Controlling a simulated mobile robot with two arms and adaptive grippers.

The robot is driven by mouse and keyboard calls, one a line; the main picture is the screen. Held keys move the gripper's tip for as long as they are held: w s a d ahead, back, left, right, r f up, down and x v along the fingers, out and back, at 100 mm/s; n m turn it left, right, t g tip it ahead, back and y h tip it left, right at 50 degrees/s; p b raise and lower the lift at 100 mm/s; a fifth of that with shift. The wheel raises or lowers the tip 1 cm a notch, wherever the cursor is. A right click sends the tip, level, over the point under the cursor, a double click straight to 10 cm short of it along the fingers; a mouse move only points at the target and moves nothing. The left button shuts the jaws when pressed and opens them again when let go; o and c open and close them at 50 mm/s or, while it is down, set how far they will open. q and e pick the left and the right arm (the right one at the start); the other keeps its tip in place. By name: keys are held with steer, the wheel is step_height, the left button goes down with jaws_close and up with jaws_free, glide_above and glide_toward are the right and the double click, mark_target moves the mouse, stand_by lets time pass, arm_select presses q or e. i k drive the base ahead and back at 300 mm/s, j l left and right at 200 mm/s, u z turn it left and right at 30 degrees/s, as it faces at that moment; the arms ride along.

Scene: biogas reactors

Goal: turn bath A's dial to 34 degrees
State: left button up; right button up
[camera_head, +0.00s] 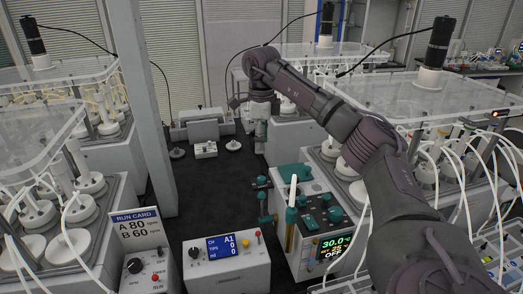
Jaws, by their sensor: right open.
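A light box with teal fittings (309,254) stands at lower centre. Its display (335,248) shows 30.0 degrees, a small set line that seems to read 25, and OFF. My left gripper is not in view.
A box with a blue screen (220,246), a dial box (144,272) and a run card (137,229) reading A 80, B 60 rpm stand at front left. Reactor benches with clear lids (430,95) flank both sides. A grey post (145,110) rises left. Dark floor lies between.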

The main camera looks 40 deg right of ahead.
mark_target(336, 214)
steer(key=k, duration=2)
